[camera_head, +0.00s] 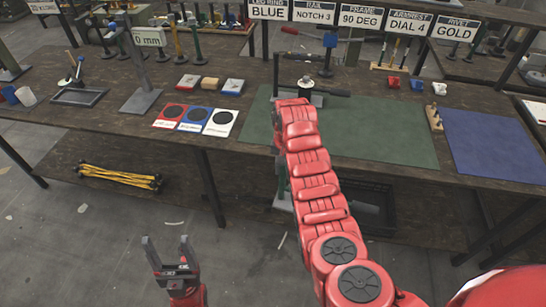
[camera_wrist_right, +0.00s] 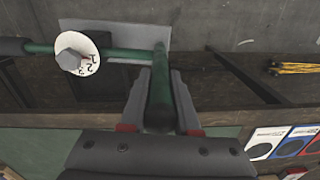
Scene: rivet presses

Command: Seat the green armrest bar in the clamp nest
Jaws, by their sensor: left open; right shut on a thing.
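My right gripper (camera_wrist_right: 160,105) is shut on a green bar (camera_wrist_right: 160,88), with one grey finger on each side of it. A second green length runs to the left from the bar's far end past a white numbered dial (camera_wrist_right: 90,64). In the head view, my right arm hides this gripper and most of the bar; a bit of green (camera_head: 282,172) shows beside the arm near the table's front edge. A fixture with a black lever (camera_head: 322,90), perhaps the clamp nest, stands behind the arm; its seat is hidden. My left gripper (camera_head: 170,244) is open and empty in front of the table.
A green mat (camera_head: 385,130) and a blue mat (camera_head: 490,145) cover the table's right side. A yellow-black bundle (camera_head: 120,177) lies on the lower shelf. Signs (camera_head: 365,17) hang at the back.

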